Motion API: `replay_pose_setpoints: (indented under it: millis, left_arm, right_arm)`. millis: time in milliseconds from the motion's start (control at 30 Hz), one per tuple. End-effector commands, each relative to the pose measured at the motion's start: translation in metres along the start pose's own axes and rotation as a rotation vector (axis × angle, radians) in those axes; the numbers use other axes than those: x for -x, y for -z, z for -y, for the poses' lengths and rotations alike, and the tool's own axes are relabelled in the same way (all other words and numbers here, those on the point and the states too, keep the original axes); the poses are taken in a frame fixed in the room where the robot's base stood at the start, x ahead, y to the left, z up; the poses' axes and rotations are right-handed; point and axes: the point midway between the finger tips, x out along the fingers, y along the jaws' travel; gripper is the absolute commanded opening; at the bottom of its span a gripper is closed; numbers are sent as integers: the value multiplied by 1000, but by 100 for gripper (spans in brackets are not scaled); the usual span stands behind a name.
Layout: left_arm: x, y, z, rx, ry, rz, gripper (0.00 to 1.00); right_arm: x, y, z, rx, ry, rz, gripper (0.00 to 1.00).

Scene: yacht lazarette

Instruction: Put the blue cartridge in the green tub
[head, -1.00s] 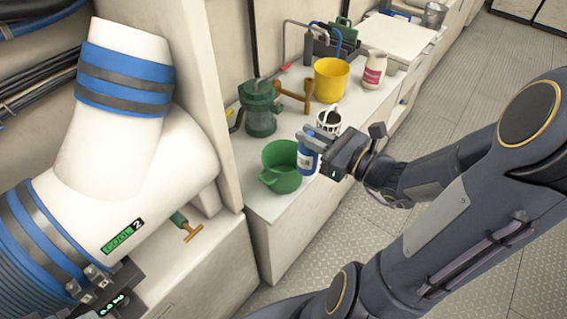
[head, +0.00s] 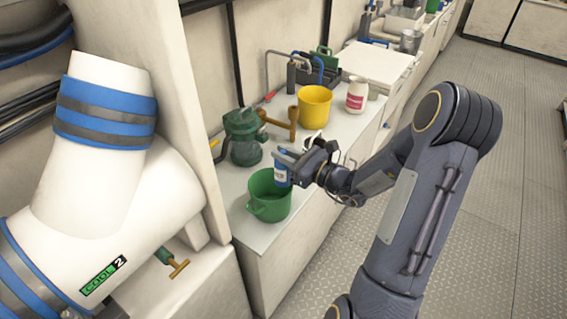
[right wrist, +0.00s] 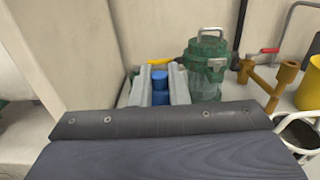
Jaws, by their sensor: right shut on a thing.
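The blue cartridge (head: 282,172), with a white label, is held upright in my right gripper (head: 285,159). In the right wrist view its blue top (right wrist: 160,86) shows between the two grey fingers, which are shut on it. The green tub (head: 266,205) stands on the white counter, with its handle toward the lower left. The cartridge's lower end overlaps the tub's back right rim in the head view; I cannot tell how high above the tub it is. The tub is not seen in the right wrist view. My left gripper is not in view.
A green strainer housing (head: 244,138) stands behind the tub, with a brown valve piece (head: 280,124) beside it. A yellow bucket (head: 315,106) and a white bottle (head: 356,95) are farther back. A white wall panel and large white pipe (head: 110,170) stand at left.

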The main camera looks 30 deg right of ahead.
Motion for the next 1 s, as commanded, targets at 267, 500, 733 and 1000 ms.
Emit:
replay_pose_setpoints:
  millis: [267,500,733,1000]
  left_arm:
    - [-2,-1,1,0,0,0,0]
    - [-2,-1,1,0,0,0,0]
    - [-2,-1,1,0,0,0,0]
    - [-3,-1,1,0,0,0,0]
  right_arm:
    - [-4,34,3,-2,1,0,0]
    - [-4,36,3,1,1,1,0]
    - [-3,36,3,0,1,0,36]
    - [0,36,3,1,1,-1,36]
